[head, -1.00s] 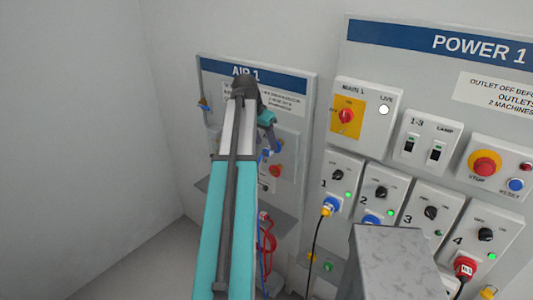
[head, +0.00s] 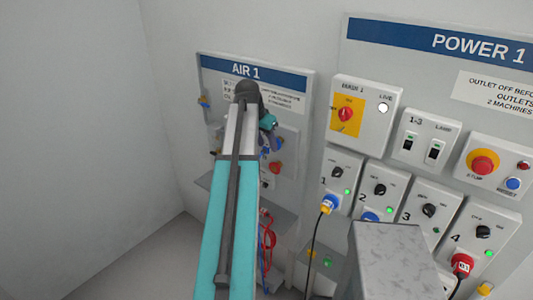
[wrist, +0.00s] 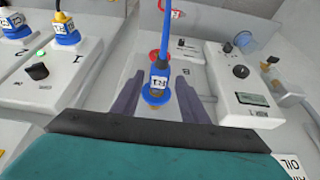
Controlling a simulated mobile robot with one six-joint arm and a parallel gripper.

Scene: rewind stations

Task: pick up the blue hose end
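The blue hose end (wrist: 158,78) carries a small white label and shows in the middle of the wrist view. It sits at a blue ring (wrist: 152,98) on a pale panel, with a blue hose running off to the top of the picture. My gripper (wrist: 161,79) is open, with one dark finger on each side of the hose end. A gap shows on both sides, and whether either finger touches it I cannot tell. In the head view my arm hides most of this spot on the AIR 1 board (head: 302,110).
A red ring (wrist: 155,54) lies just beyond the hose end. A box with a dial and display (wrist: 243,85) stands to the right in the wrist view. The POWER 1 board (head: 430,75), with plugs and a black cable, is right of my arm in the head view.

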